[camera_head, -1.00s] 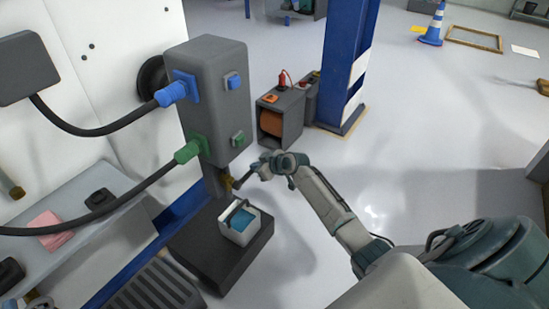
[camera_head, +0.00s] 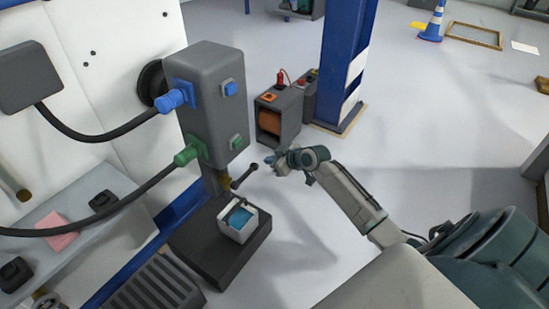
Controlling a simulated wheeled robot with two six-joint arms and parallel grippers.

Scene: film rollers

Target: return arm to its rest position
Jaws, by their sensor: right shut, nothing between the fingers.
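My right arm (camera_head: 352,200) comes in from the lower right and reaches over the floor toward the machine. Its gripper (camera_head: 270,161) is small in the head view, shut and empty. It is just right of and above the end of a dark lever (camera_head: 245,176), and a narrow gap seems to show between them. The lever sticks out from below the grey machine head (camera_head: 212,105). My left gripper is not in view.
A white box with a blue inside (camera_head: 237,221) sits on the dark base (camera_head: 210,262) below the head. A blue plug (camera_head: 174,99) and a green plug (camera_head: 188,155) carry cables leftward. A blue column (camera_head: 345,70) stands behind. The floor right of my arm is clear.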

